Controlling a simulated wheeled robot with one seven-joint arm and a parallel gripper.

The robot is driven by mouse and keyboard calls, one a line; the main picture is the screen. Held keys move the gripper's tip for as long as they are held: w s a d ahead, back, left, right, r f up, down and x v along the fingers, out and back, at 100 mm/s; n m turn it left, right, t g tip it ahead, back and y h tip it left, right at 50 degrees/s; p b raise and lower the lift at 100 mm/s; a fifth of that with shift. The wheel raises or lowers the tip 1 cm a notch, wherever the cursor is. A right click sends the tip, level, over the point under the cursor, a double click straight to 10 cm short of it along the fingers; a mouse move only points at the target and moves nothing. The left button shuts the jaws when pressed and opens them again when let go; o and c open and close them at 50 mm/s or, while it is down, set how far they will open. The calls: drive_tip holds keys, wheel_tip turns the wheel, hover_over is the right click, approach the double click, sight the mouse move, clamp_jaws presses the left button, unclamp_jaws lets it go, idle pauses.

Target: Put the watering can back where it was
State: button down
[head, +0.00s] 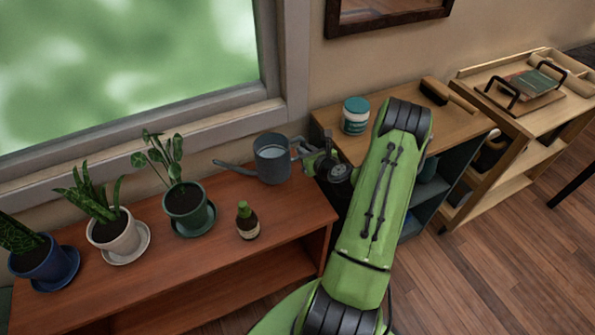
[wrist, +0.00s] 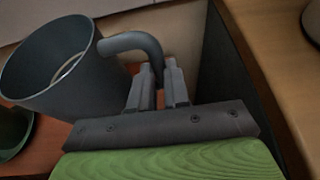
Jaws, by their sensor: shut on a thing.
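The grey watering can (head: 272,160) is at the right end of the reddish wooden shelf (head: 285,212), near the window wall, its spout pointing left. I cannot tell whether its base touches the shelf top. My gripper (head: 306,150) comes from the right and is shut on the can's handle. In the wrist view, the fingers (wrist: 160,85) close around the lower end of the curved handle, and the can (wrist: 70,75) looks upright and open at the top. The gripper's fingertips are small and partly hidden in the head view.
Left of the can stand a green-potted plant (head: 186,205), a white-potted plant (head: 115,235) and a blue-potted plant (head: 45,262). A teal-lidded jar (head: 355,115) is on the right-hand cabinet (head: 455,125).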

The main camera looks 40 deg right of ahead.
wheel_tip(320, 180, down, 4)
drive_tip(key=shift+f+b, duration=0.25)
drive_tip(key=shift+b, duration=0.7)
drive_tip(key=shift+r, duration=0.15)
drive_tip(key=c, duration=1.5)
unclamp_jaws()
drive_tip(key=shift+f, duration=0.2)
drive_tip(key=o, duration=0.4)
drive_tip(key=shift+r, duration=0.1)
